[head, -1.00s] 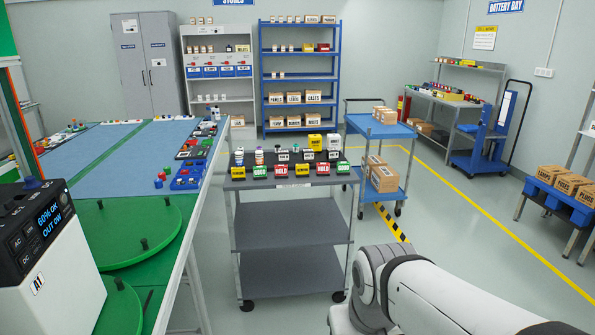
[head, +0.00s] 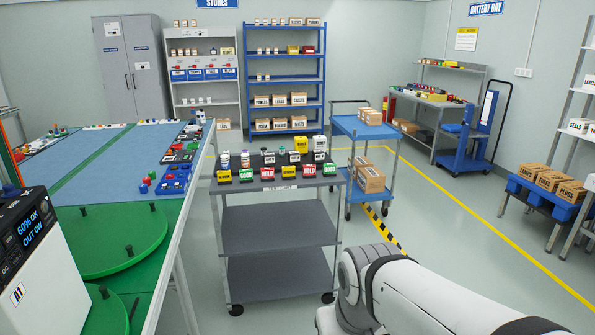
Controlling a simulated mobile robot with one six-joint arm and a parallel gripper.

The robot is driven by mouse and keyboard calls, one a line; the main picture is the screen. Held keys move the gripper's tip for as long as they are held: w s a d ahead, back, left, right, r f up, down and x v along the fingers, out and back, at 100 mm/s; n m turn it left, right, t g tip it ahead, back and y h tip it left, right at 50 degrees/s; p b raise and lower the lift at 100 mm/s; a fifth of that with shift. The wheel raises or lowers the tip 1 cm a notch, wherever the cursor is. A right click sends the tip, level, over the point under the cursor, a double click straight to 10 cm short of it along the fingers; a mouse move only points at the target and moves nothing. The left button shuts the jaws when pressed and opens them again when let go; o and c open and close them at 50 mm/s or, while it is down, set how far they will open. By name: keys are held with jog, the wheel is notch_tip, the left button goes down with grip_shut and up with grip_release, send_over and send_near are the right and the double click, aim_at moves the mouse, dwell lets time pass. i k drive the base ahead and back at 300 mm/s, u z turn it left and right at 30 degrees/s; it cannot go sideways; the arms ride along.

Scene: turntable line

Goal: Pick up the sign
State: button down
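Several small block-shaped signs stand in a row along the front of the grey cart's top shelf: a yellow one (head: 224,176), a green one (head: 246,174), a red one (head: 267,172), then more yellow, red and green ones to the right. The lettering is too small to read surely, so I cannot tell which one is the task's sign. My gripper is out of view; only my white arm shows at the bottom right.
The grey cart (head: 278,225) has two lower shelves, both empty. A blue trolley (head: 355,128) with boxes stands behind it to the right. A long table (head: 110,215) with green discs and blue mats is at left.

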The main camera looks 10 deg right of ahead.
aim_at(224, 177)
jog(key=z, duration=0.05)
jog(key=i, duration=1.85)
jog(key=u, duration=0.65)
jog(key=i, duration=0.95)
jog(key=u, duration=0.4)
jog(key=k, duration=0.75)
jog(key=u, duration=0.2)
jog(key=i, duration=0.75)
jog(key=z, duration=0.05)
